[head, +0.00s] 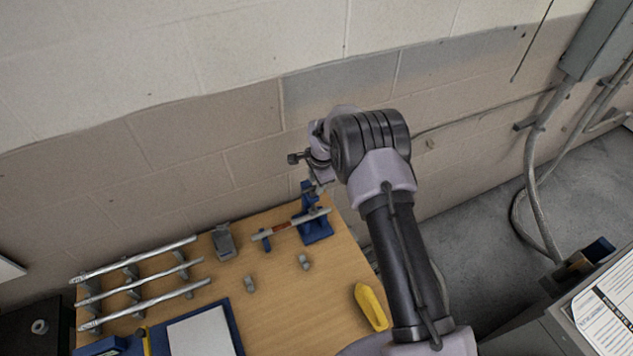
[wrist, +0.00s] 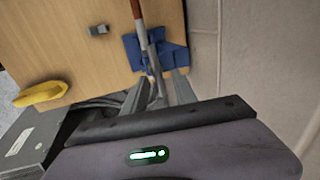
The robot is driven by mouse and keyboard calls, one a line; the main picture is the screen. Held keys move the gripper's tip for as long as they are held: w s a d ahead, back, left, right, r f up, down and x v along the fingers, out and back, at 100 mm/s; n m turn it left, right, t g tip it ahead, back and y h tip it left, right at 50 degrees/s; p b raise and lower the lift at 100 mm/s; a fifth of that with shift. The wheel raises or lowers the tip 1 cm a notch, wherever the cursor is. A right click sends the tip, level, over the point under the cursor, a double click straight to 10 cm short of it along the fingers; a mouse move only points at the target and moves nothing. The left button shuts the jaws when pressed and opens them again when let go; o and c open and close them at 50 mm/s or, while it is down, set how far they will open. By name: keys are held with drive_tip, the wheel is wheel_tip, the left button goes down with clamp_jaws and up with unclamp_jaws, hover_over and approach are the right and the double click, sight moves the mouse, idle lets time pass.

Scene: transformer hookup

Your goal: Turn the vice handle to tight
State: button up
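The blue vice (head: 318,229) stands at the right back edge of the wooden table. A grey rod with a red-brown band (head: 281,226) lies across it, its left part sticking out over the table. My gripper (head: 318,184) is just above the top of the vice, partly hidden by my own wrist. In the wrist view the vice (wrist: 172,55) lies beyond my gripper (wrist: 158,88). The two grey fingers look apart, with a thin grey bar between them that may be the vice handle. I cannot tell whether the fingers touch it.
A rack of silver rods (head: 137,283) is at the table's left. A grey block (head: 224,241), small grey pieces (head: 304,262) and a yellow object (head: 371,306) are on the table. The block wall (head: 220,180) is close behind the vice.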

drive_tip(key=shift+s+r, duration=0.1)
drive_tip(key=shift+s, duration=0.05)
drive_tip(key=shift+c, duration=1)
clamp_jaws()
drive_tip(key=f+m+b, duration=0.1)
drive_tip(key=b, duration=0.3)
drive_tip(key=shift+f+m+b, duration=0.1)
drive_tip(key=shift+m+b, duration=0.7)
drive_tip(key=shift+b, duration=0.4)
drive_tip(key=m+b, duration=0.1)
drive_tip(key=b, duration=0.2)
drive_tip(key=shift+s+r+m+h, duration=0.2)
drive_tip(key=shift+m+h, duration=0.2)
drive_tip(key=shift+r+m, duration=0.25)
drive_tip(key=shift+m, duration=0.15)
drive_tip(key=shift+r, duration=0.1)
